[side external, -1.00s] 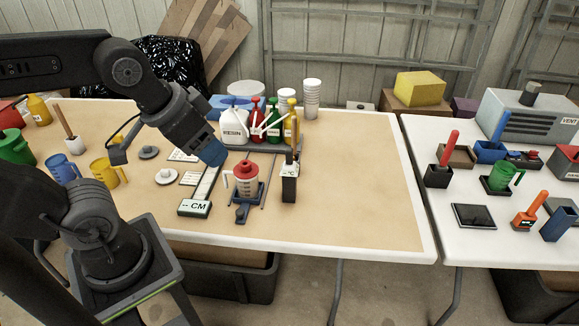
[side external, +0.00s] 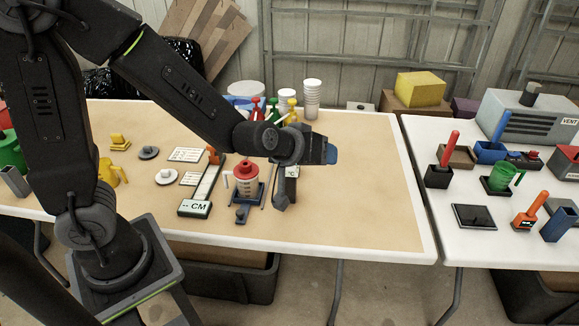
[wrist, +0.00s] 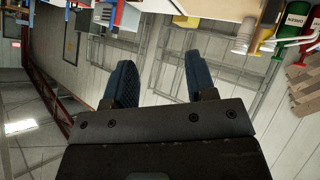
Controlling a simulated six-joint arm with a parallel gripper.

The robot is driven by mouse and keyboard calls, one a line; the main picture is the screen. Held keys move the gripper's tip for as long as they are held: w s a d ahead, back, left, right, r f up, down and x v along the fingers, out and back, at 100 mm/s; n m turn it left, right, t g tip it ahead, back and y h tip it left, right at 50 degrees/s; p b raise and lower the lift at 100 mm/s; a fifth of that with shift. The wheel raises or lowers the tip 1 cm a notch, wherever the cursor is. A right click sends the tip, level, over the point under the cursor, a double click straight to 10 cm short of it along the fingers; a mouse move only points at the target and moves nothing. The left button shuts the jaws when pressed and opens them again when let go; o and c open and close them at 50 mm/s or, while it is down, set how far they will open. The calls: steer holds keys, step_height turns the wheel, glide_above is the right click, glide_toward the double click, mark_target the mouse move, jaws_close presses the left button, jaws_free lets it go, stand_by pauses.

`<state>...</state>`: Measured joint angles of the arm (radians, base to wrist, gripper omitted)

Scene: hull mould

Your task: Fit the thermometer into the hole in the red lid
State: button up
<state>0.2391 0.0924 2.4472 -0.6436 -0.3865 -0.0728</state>
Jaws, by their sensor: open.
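The red lid (side external: 245,168) sits on a clear graduated beaker (side external: 246,185) in a dark blue stand on the tan table. The dark holder marked °C (side external: 291,172) stands just right of it, partly hidden behind my wrist. I cannot make out the thermometer itself or the lid's hole. My gripper (side external: 332,153) points to the right, above and right of the °C holder. In the wrist view its two blue fingers (wrist: 160,80) are apart, with nothing between them.
Pump bottles (side external: 274,108) and white cup stacks (side external: 311,98) stand behind my wrist. A scale marked CM (side external: 196,207) lies left of the beaker. The table's right part is clear. A white table (side external: 385,240) edge borders it; a second table with several tools stands right.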

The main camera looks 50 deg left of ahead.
mark_target(290, 175)
steer(key=s+a+f+n+t+y, duration=0.1)
steer(key=a+f+y, duration=0.3)
steer(key=f+y, duration=0.25)
steer(key=s+a+f+n+t+y, duration=0.1)
steer(key=s+a+f+n+y, duration=0.1)
steer(key=a+f+y, duration=0.35)
steer(key=shift+w+d+f+x, duration=0.1)
steer(key=shift+w+d+x, duration=0.05)
steer(key=shift+x, duration=1.95)
steer(key=shift+w+d+f+x, duration=0.1)
steer(key=shift+w+d+x, duration=0.1)
steer(key=shift+x, duration=1.9)
steer(key=shift+w+d+f+x, duration=0.15)
steer(key=shift+x, duration=1.9)
steer(key=shift+c, duration=0.4)
jaws_close()
